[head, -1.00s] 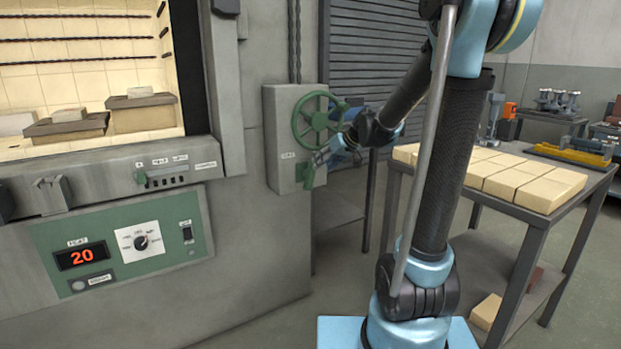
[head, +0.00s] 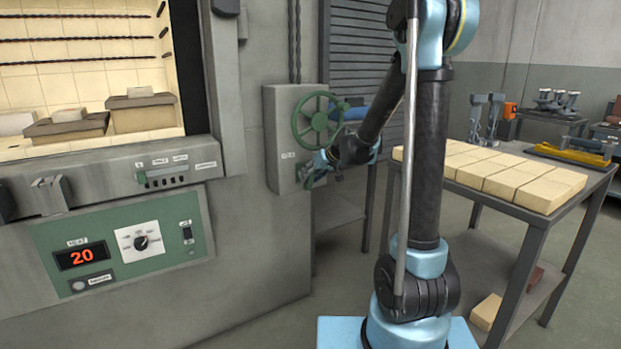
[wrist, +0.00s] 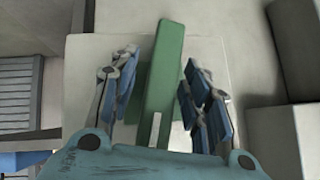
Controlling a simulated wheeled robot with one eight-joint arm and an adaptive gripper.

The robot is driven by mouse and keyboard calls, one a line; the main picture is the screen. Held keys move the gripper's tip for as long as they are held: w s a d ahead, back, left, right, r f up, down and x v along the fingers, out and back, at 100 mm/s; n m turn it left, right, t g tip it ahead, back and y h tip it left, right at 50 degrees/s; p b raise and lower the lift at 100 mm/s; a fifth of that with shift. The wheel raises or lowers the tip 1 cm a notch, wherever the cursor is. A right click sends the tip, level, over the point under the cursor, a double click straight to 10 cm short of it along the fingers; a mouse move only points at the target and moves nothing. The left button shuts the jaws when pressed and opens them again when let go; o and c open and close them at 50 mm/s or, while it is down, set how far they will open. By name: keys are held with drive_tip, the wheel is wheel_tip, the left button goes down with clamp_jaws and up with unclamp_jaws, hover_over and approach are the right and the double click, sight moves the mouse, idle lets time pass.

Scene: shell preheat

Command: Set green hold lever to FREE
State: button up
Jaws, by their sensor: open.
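The green lever (head: 308,182) is on the front of a grey box (head: 278,150), below the green handwheel (head: 316,120). In the head view my gripper (head: 319,168) is at the lever and partly covers it. In the wrist view the green lever (wrist: 165,65) is a long bar that lies between the two spread fingers of my gripper (wrist: 160,68). A gap shows on both sides, so the fingers do not appear closed on it. The lever tilts slightly in that view. The box's label is too small to read.
The furnace (head: 120,220) with its open chamber and control panel stands on the left. The handwheel is close above my gripper. A table (head: 538,230) with pale bricks (head: 490,170) is on the right. Some clear floor shows between furnace and table.

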drive_tip(key=shift+c, duration=0.3)
clamp_jaws()
drive_tip(key=shift+m+g+y, duration=0.5)
drive_tip(key=shift+m+y, duration=0.2)
drive_tip(key=shift+y, duration=0.4)
drive_tip(key=shift+o, duration=0.3)
unclamp_jaws()
